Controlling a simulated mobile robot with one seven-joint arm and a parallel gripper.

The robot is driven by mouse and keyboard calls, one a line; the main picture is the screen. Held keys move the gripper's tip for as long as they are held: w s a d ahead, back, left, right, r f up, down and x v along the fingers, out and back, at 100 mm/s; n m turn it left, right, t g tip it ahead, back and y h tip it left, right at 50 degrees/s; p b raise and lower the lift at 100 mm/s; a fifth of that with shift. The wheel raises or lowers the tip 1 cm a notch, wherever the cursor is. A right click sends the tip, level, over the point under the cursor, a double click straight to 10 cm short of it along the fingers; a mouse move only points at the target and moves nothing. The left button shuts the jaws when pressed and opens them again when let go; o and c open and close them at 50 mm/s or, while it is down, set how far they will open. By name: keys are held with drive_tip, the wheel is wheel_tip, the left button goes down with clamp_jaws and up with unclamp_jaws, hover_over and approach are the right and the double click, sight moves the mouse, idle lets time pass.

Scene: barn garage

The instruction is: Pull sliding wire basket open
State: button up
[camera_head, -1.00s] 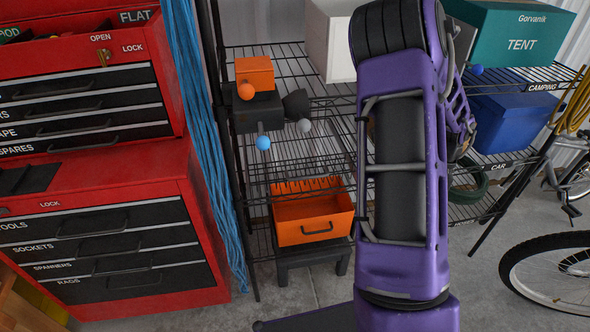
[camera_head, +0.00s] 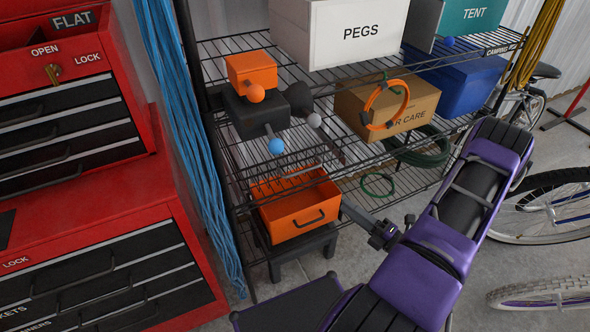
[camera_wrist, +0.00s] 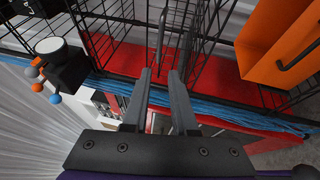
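The black wire basket (camera_head: 262,158) sits under the shelf level with the coloured knobs, above the orange drawer. In the wrist view a thin upright bar handle (camera_wrist: 162,40) stands on the wire front. My gripper (camera_wrist: 161,76) is open in the wrist view, its two dark fingers apart and empty. The handle lies just past the fingertips, roughly in line with the gap; contact is not clear. In the head view my gripper (camera_head: 348,208) reaches from the lower right towards the shelf, and its fingertips are hard to make out.
The orange drawer (camera_head: 296,212) sits just below the basket, beside my gripper in the wrist view. A dark box with coloured knobs (camera_head: 256,112) is above. A red tool chest (camera_head: 85,190) stands left, with blue rope (camera_head: 190,140) hanging. Bicycle wheels (camera_head: 560,210) are right.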

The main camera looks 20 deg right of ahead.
sight(302, 171)
drive_tip(key=p+x, duration=0.1)
drive_tip(key=x, duration=1.6)
drive_tip(key=shift+w+r, duration=0.1)
drive_tip(key=shift+w, duration=0.05)
clamp_jaws()
idle(0.7)
